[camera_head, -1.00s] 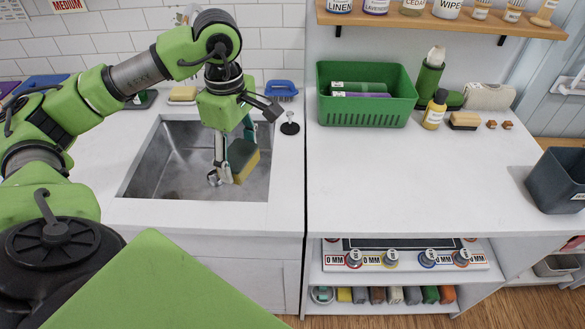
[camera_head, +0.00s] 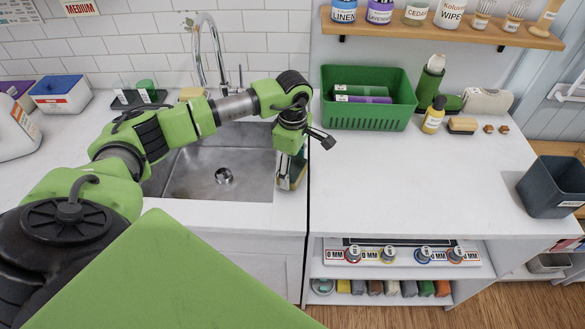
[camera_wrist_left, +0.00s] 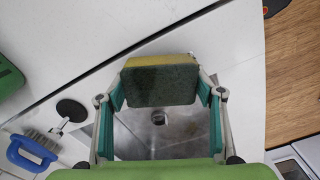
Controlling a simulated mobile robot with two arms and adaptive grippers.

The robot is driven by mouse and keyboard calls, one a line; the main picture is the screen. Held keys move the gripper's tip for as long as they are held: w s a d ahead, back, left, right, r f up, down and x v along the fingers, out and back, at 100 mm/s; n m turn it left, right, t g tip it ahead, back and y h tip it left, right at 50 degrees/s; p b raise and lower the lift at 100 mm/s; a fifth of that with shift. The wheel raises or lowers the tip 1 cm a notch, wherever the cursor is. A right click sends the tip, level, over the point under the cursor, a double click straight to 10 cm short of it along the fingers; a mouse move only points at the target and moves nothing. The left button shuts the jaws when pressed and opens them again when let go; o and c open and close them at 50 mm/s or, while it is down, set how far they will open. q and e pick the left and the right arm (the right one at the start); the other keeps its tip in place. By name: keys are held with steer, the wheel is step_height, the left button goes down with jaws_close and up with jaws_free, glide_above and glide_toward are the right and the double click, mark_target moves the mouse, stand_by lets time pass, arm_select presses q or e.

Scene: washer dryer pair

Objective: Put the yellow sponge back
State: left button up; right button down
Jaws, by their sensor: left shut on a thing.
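The yellow sponge with a dark green scouring side (camera_wrist_left: 158,85) is pinched between the teal fingers of my left gripper (camera_head: 290,180). In the wrist view, its scouring side faces the camera and a yellow strip shows along its far edge. In the head view, the gripper points down at the right rim of the steel sink (camera_head: 215,185), and the sponge is largely hidden by the fingers. The drain shows below the sponge in the wrist view. My right gripper is not in view.
A green basket (camera_head: 367,115) stands on the right counter, with a yellow bottle (camera_head: 434,116) and a wooden brush (camera_head: 462,125) beside it. A blue brush (camera_wrist_left: 32,148) and a black stopper (camera_wrist_left: 71,110) lie by the sink. The right counter's front is clear.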

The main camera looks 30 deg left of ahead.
mark_target(292, 167)
arm_select(q)
steer(key=shift+f, duration=0.8)
steer(key=o, duration=1)
steer(key=shift+r, duration=0.4)
step_height(292, 167, up, 11)
steer(key=b, duration=0.3)
steer(key=shift+f, duration=0.2)
steer(key=shift+r, duration=0.5)
